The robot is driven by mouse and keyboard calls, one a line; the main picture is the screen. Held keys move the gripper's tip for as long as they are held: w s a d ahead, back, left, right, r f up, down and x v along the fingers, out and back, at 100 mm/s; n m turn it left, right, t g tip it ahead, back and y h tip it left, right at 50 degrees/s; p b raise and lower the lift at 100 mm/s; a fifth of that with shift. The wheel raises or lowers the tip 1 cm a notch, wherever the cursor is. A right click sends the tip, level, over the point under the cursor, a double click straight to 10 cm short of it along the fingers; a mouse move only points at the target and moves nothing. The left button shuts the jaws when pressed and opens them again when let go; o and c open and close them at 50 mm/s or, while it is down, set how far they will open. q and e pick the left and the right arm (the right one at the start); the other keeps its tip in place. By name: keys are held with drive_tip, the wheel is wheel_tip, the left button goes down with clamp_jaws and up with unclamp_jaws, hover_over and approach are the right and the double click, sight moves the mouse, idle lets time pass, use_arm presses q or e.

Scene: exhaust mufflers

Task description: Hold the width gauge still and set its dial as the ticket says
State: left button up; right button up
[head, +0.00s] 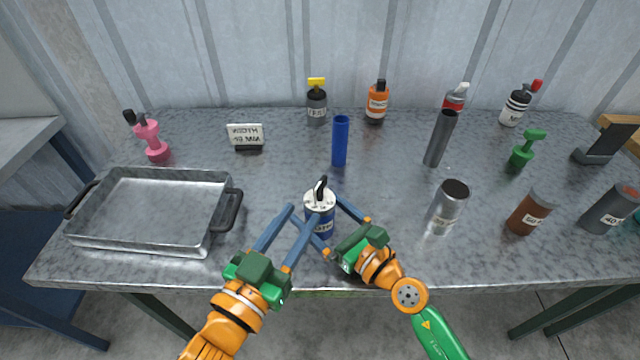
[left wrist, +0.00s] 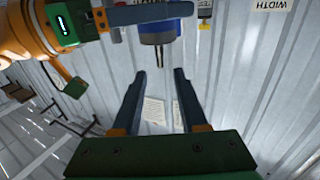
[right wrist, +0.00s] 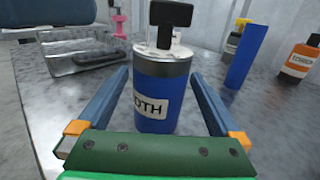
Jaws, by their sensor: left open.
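The width gauge (head: 322,228) is a blue can with a white dial top (head: 319,201) and a black pointer knob (head: 321,186). It stands upright near the front middle of the table. In the right wrist view the gauge (right wrist: 155,100) shows a label ending in "DTH". My right gripper (right wrist: 160,74) is open, a finger on each side of the can with gaps visible. My left gripper (head: 305,211) is open and empty at the gauge's front left; the gauge (left wrist: 157,25) shows beyond its fingers. The ticket (head: 245,134) seems to read WIDTH and 45 MM. The dial's setting is too small to read.
A metal tray (head: 225,215) with black handles stands at left. A blue tube (head: 340,142) stands behind the gauge, and a silver cylinder (head: 448,207) to its right. Bottles, including an orange one (head: 376,105), line the back. The two grippers' fingers are close together.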

drive_tip(key=v, duration=1.1)
drive_tip(key=shift+s+d, duration=0.1)
drive_tip(key=shift+d, duration=0.05)
drive_tip(key=shift+s+d, duration=0.2)
drive_tip(key=shift+s, duration=0.1)
